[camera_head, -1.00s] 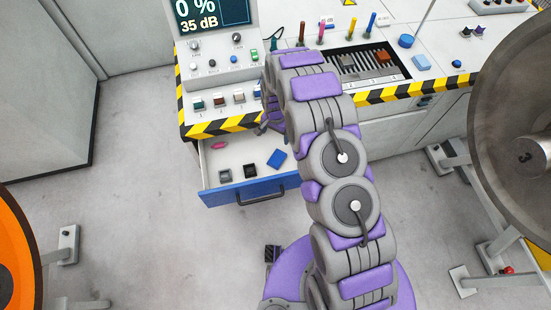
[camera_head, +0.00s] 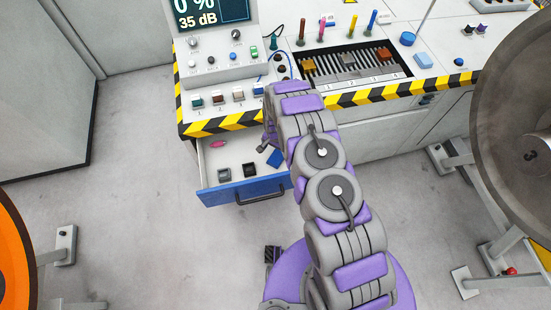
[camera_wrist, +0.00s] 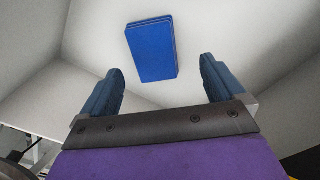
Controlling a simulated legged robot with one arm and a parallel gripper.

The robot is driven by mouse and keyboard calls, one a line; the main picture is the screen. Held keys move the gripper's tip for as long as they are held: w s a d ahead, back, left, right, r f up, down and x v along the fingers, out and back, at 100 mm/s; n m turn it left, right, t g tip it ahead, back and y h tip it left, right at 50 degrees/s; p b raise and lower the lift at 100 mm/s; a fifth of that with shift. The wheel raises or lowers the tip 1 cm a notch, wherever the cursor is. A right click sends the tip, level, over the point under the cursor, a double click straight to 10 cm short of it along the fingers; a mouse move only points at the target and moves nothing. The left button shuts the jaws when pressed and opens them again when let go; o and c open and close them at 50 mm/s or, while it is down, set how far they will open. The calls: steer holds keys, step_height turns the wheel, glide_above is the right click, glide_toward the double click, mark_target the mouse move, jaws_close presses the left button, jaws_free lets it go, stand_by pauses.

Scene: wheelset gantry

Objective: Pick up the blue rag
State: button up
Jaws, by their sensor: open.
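The blue rag (camera_wrist: 152,49) is a flat folded rectangle lying on the pale floor of the open drawer. In the wrist view it is ahead of my gripper (camera_wrist: 160,82), whose two blue fingers are spread apart with nothing between them. The rag lies beyond the fingertips, roughly centred between them and apart from both. In the head view the rag (camera_head: 274,157) is partly hidden behind my arm, near the right side of the drawer (camera_head: 243,189). My gripper is mostly hidden by my arm there.
The drawer also holds a pink item (camera_head: 217,143) and two dark small boxes, one at left (camera_head: 224,175) and one at right (camera_head: 250,170). The console's striped edge (camera_head: 225,127) overhangs the drawer's back. A large wheel (camera_head: 515,130) stands at right. Grey floor is clear at left.

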mark_target(277, 156)
steer(key=shift+d+f, duration=0.4)
steer(key=shift+f, duration=0.05)
steer(key=f, duration=0.1)
steer(key=f+b, duration=0.1)
steer(key=f, duration=0.1)
steer(key=shift+s+f, duration=0.2)
steer(key=shift+f, duration=0.1)
steer(key=shift+a+f, duration=0.3)
steer(key=shift+f, duration=0.1)
steer(key=shift+d+r, duration=0.1)
steer(key=shift+d, duration=0.2)
steer(key=c, duration=0.5)
steer(key=shift+a, duration=0.2)
steer(key=c, duration=0.7)
step_height(277, 156, up, 10)
steer(key=shift+p, duration=0.8)
